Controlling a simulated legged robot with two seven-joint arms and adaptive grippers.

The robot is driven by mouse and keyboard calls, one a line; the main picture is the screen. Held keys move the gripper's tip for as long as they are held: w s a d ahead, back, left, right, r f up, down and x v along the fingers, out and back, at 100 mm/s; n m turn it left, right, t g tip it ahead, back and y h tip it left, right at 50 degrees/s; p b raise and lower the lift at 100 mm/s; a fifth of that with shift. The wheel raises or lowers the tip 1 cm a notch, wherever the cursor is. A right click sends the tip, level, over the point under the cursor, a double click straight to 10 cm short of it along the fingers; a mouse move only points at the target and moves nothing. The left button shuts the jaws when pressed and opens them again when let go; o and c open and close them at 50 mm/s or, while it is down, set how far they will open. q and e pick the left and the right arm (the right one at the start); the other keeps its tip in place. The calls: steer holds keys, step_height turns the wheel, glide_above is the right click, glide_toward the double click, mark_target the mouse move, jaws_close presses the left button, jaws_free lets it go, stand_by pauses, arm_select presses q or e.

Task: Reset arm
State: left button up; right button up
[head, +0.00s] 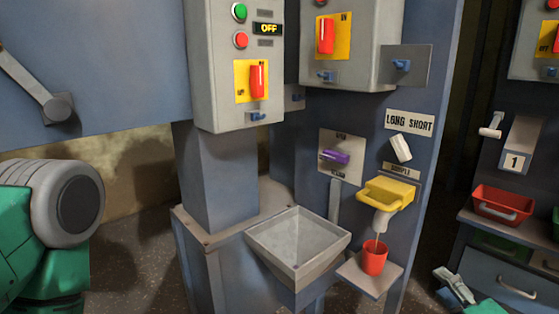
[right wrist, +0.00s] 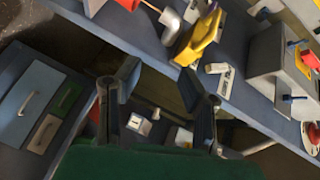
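My right gripper (head: 455,286) shows at the lower right of the head view, in front of the grey drawer cabinet. In the right wrist view its two dark fingers (right wrist: 160,78) stand apart with nothing between them. A yellow scoop-like sampler (head: 386,194) sits on the blue panel, up and left of the gripper. It also shows in the right wrist view (right wrist: 199,38). A red cup (head: 374,258) stands upright on a small shelf (head: 358,280) below the sampler's spout. A green and grey part of my left arm enters from the left; my left gripper is not in view.
A control box (head: 220,70) reads OFF, with a red switch handle. A second box (head: 345,45) hangs beside it. A grey hopper (head: 297,240) juts out left of the cup. A red bin (head: 503,203) rests on the drawer cabinet (head: 500,270) at right.

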steer(key=s+a+f+n+g+y+p, duration=0.2)
steer(key=s+a+f+n+g+p, duration=0.5)
steer(key=s+f, duration=0.25)
steer(key=s+d+f+n+g+h+p, duration=0.1)
steer(key=s+d+f+n+g+p, duration=0.1)
steer(key=s, duration=0.6)
steer(key=s+d+f+n+g+h+p, duration=0.1)
steer(key=s+d+f+n+g+h, duration=0.1)
steer(key=s+n+g, duration=0.3)
steer(key=s+f+g, duration=0.1)
steer(key=s+g, duration=0.1)
steer(key=s, duration=0.1)
steer(key=shift+f+p, duration=0.15)
steer(key=shift+p, duration=0.25)
steer(key=shift+w, duration=0.2)
stand_by(0.4)
